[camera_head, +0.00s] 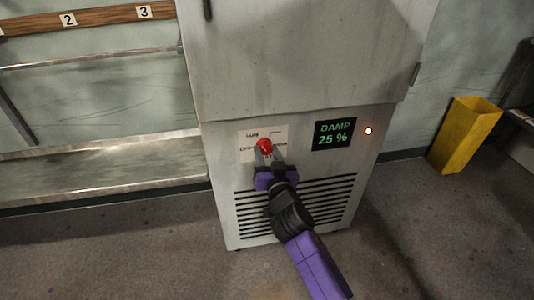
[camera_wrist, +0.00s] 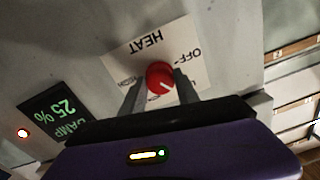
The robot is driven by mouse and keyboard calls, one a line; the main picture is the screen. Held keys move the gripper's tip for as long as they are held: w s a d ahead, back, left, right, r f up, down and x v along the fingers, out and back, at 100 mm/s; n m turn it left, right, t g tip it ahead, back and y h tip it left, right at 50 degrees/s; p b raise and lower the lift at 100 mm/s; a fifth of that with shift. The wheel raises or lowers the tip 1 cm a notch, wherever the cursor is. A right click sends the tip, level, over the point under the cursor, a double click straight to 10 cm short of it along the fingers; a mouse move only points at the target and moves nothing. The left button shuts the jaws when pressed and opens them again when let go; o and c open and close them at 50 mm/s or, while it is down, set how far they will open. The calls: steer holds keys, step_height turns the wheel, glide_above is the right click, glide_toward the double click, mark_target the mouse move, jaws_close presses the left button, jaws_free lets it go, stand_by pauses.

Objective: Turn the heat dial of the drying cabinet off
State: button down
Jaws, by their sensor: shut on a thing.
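The drying cabinet (camera_head: 300,60) is a grey metal box with a white label plate low on its front. The red heat dial (camera_head: 264,145) sits on that plate; in the wrist view the dial (camera_wrist: 160,75) shows a pale pointer line, with "HEAT" and "OFF" printed around it. My gripper (camera_head: 266,160) is at the dial, its two fingers on either side of it. In the wrist view my gripper (camera_wrist: 163,88) is shut on the dial. The pointer's exact setting is hard to read.
A dark display (camera_head: 335,134) reads "DAMP 25 %", with a lit red lamp (camera_head: 368,131) beside it. Vent slots (camera_head: 325,200) lie below. A yellow bin (camera_head: 464,134) stands to the right, and a metal shelf (camera_head: 110,168) is at the left.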

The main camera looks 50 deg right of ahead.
steer(key=shift+n, duration=0.4)
steer(key=n, duration=0.2)
steer(key=shift+n+p, duration=0.35)
steer(key=shift+n, duration=0.05)
steer(key=n+p, duration=0.1)
steer(key=n, duration=0.2)
steer(key=shift+r+n, duration=0.1)
steer(key=shift+n, duration=0.2)
steer(key=n+p, duration=0.1)
steer(key=n, duration=0.5)
steer(key=shift+p, duration=0.3)
steer(key=shift+n, duration=0.4)
steer(key=c, duration=0.9)
jaws_free()
